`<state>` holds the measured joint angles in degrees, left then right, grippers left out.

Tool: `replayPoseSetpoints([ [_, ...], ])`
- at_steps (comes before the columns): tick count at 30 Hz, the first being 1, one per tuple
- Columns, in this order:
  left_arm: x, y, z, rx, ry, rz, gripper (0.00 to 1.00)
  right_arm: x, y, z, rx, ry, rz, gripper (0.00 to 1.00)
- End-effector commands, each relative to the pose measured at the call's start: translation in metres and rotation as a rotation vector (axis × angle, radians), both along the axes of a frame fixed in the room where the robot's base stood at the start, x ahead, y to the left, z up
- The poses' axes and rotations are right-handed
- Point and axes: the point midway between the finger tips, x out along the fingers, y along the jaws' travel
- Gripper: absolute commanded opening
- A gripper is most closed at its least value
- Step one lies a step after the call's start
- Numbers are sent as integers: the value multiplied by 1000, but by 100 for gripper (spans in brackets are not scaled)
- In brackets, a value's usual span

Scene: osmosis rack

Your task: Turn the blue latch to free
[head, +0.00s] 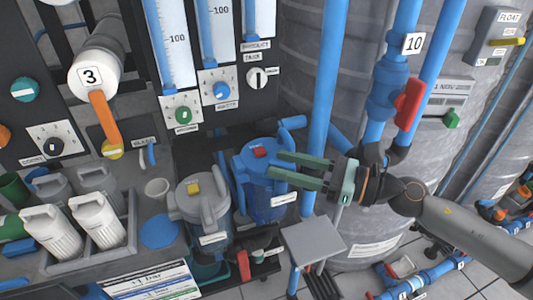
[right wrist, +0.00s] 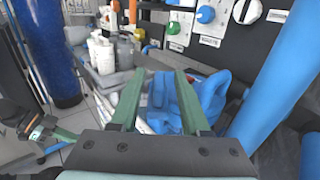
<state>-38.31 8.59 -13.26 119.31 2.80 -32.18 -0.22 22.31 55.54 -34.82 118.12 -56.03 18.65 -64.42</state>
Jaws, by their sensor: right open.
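A blue canister (head: 268,205) with a blue lid and a red button (head: 259,152) stands in the middle of the head view. Blue lever-like parts show on its lid, partly behind my fingers; I cannot tell for sure which is the latch. In the right wrist view the blue lid parts (right wrist: 196,98) lie beyond and between the green fingers (right wrist: 158,100); contact is unclear. My left gripper (right wrist: 58,134) seems to show at the left of that view.
A grey canister (head: 200,200) with a yellow button stands left of the blue one. A vertical blue pipe (head: 325,90) rises just behind my right gripper. A grey plate (head: 312,243) lies below it. White jugs (head: 97,220) stand in a tray at left.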

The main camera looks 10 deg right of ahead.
Motion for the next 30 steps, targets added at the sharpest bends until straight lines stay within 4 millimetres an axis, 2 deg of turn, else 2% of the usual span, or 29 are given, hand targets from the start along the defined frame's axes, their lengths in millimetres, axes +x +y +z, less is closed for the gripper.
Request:
replayPoseSetpoints([
  [1, 1, -1, 6, -1, 0, 0, 0, 4, 7, 5, 3, -2, 2, 46],
  [9, 1, -3, 12, -4, 5, -2, 0, 19, 32, 3, 1, -2, 0, 46],
  [21, 1, -3, 13, -6, 3, -3, 0, 21, 36, 1, 0, -1, 1, 45],
  [30, 1, -3, 13, -6, 2, -3, 0, 21, 36, 1, -1, -1, 1, 11],
])
